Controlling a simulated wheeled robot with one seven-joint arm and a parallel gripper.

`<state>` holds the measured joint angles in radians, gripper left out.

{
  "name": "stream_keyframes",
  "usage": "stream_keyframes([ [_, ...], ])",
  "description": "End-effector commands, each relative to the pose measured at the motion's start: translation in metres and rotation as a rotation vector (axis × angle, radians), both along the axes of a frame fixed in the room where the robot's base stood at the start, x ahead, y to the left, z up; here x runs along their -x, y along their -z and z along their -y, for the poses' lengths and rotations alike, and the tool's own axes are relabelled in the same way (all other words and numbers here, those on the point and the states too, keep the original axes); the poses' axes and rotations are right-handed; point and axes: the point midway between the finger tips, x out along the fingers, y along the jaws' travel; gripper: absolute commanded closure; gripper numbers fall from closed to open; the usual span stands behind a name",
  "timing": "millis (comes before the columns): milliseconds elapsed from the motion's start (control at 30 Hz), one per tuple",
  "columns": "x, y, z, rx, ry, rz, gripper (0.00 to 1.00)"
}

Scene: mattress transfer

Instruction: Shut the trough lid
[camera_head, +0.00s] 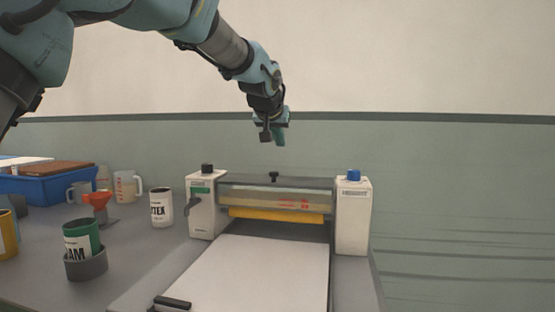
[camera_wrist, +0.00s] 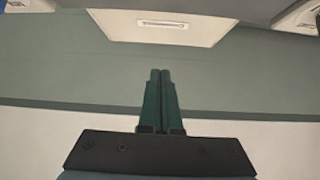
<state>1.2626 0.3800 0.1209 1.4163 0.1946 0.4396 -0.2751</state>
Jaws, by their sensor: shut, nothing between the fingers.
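The machine has two white end housings, the left (camera_head: 203,205) with a black knob on top and the right (camera_head: 353,215) with a blue knob. Between them is a clear trough lid (camera_head: 265,199) with a small black knob (camera_head: 273,176) at its top edge and a yellow roller (camera_head: 275,215) below. I cannot tell for sure whether the lid is fully down. My gripper (camera_head: 281,142) is above the machine, apart from it, pointing down. The wrist view shows its two green fingers (camera_wrist: 159,74) together and empty, with a white labelled panel (camera_wrist: 160,25) beyond.
A white sheet (camera_head: 250,265) lies on the bed in front of the roller, with a black handle (camera_head: 173,303) at its near left corner. On the left of the grey table (camera_head: 135,235) are a blue bin (camera_head: 40,190), a white can (camera_head: 161,208) and a green can (camera_head: 82,240).

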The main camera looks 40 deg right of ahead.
Motion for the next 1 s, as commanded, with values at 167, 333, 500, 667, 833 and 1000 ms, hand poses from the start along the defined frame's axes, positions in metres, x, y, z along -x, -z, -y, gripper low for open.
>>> stream_keyframes([
  [167, 0.004, 0.013, -0.005, 0.065, 0.002, 0.042, 1.0],
  [333, 0.008, 0.016, -0.01, 0.124, 0.002, 0.08, 1.0],
  [500, 0.012, 0.019, -0.016, 0.184, 0.001, 0.118, 1.0],
  [667, 0.015, 0.023, -0.022, 0.24, 0.002, 0.153, 1.0],
  [833, 0.018, 0.027, -0.027, 0.299, 0.0, 0.19, 1.0],
  [1000, 0.022, 0.032, -0.032, 0.357, 0.0, 0.229, 1.0],
])
